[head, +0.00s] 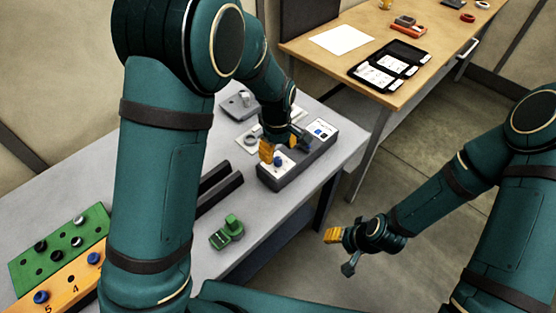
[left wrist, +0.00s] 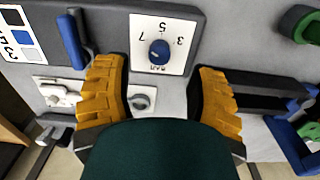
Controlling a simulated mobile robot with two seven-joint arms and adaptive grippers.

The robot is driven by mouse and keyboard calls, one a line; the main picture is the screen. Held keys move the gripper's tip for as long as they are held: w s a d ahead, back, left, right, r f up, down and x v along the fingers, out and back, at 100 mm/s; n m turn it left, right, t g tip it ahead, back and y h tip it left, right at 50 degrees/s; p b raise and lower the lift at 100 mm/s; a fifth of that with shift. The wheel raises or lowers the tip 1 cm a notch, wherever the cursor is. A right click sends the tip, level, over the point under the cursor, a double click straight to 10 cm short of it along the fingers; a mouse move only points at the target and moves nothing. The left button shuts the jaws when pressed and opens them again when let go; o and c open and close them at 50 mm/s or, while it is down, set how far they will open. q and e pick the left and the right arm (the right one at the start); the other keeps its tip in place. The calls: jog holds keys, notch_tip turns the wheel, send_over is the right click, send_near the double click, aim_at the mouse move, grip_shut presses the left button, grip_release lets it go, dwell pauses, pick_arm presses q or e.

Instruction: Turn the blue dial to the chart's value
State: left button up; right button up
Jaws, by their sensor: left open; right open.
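The blue dial (left wrist: 159,52) sits on a white plate marked 7, 5 and 3 with a small word below; I cannot tell exactly where it points. The dial also shows in the head view (head: 278,160) on the grey box. The chart (head: 322,129) is a white card at the box's far end; it shows at the top left of the left wrist view (left wrist: 18,36) with coloured squares and digits, their pairing unclear. My left gripper (left wrist: 158,72) is open, its yellow-padded fingers either side of the dial, apart from it. My right gripper (head: 341,252) is open and empty over the floor.
A blue upright bar (left wrist: 73,42) stands between chart and dial. A green part (head: 227,232) and black rails (head: 218,188) lie on the grey table (head: 262,232). A green pegboard (head: 58,250) is at the left. A wooden table (head: 395,55) stands behind.

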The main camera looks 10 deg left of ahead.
aim_at(278, 159)
pick_arm(q)
jog(key=shift+f, duration=2.35)
grip_shut()
